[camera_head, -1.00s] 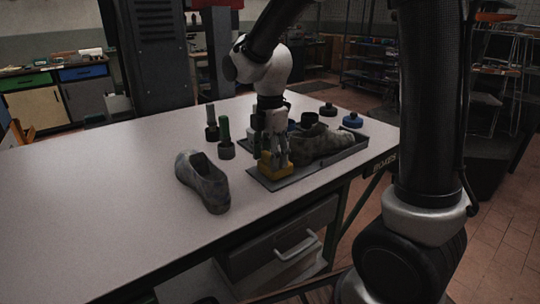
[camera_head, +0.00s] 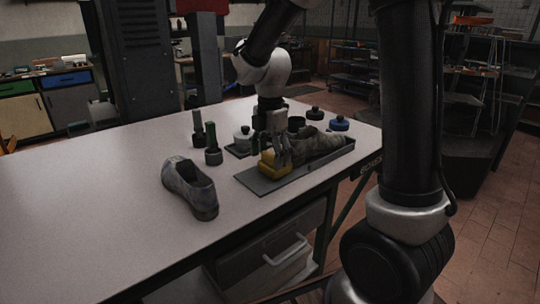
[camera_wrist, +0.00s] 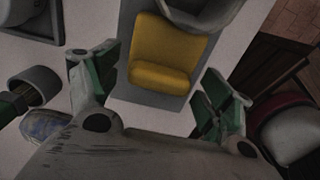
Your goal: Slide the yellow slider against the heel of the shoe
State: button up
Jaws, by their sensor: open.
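The yellow slider (camera_head: 272,164) sits on a grey tray (camera_head: 262,185) near the table's right edge. A grey shoe (camera_head: 318,141) lies in the same tray, to the right of the slider. In the wrist view the yellow slider (camera_wrist: 165,52) lies ahead of and between the green-padded open fingers of my gripper (camera_wrist: 160,92). The shoe shows at the top edge there, close to the slider. Whether slider and heel touch is unclear.
A second shoe (camera_head: 190,188) stands on the table (camera_head: 100,190) to the left. The table's left part is clear.

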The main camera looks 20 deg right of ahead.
aim_at(270, 154)
notch_tip(270, 154, up, 12)
dwell(0.6)
